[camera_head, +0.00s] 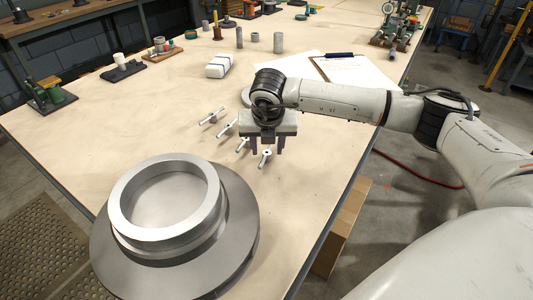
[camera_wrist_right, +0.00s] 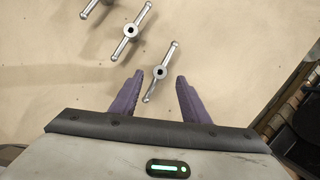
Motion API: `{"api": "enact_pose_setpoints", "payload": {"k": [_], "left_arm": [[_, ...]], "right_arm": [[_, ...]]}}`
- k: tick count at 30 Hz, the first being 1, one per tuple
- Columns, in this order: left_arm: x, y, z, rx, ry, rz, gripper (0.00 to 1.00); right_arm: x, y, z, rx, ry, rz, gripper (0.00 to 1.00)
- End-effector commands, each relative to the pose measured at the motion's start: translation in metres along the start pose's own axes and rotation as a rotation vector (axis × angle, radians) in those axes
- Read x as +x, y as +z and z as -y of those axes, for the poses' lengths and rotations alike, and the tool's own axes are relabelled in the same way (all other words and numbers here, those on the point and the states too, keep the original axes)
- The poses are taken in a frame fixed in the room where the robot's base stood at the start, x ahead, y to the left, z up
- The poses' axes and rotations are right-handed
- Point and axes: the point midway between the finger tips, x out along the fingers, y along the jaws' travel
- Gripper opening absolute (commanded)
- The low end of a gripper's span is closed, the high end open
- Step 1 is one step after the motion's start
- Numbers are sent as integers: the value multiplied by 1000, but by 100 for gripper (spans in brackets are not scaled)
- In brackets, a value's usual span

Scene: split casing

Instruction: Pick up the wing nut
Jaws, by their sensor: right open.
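Several silver wing nuts, each a round hub with two rod-like arms, lie in a slanting row on the bench. The nearest wing nut (camera_head: 265,158) lies just below my right gripper (camera_head: 267,151) in the head view. In the right wrist view, my right gripper (camera_wrist_right: 160,78) is open and empty, with its two purple fingers on either side of this wing nut (camera_wrist_right: 160,72). I cannot tell the height left between fingertips and bench. A second wing nut (camera_wrist_right: 125,32) lies beyond it, and a third is partly cut off. My left gripper is not in view.
A large grey flanged casing ring (camera_head: 236,220) stands at the front left of the bench (camera_head: 310,190). A white block (camera_head: 219,66), a clipboard (camera_head: 350,70) and several small cylinders stand farther back. The bench's right edge is close to my right arm.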

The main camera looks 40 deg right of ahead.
Motion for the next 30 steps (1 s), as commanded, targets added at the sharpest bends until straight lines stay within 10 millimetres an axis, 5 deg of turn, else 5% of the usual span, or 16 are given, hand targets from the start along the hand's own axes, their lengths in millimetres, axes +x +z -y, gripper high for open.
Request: {"api": "enact_pose_setpoints", "payload": {"k": [6, 15, 23, 30], "left_arm": [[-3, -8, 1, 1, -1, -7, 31], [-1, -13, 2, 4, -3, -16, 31], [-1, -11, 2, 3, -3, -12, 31], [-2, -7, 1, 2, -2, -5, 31]], "right_arm": [[30, 2, 0, 0, -1, -2, 42], [35, 2, 0, 0, -1, -1, 42], [34, 2, 0, 0, 0, -1, 0], [33, 3, 0, 1, 1, 0, 0]]}}
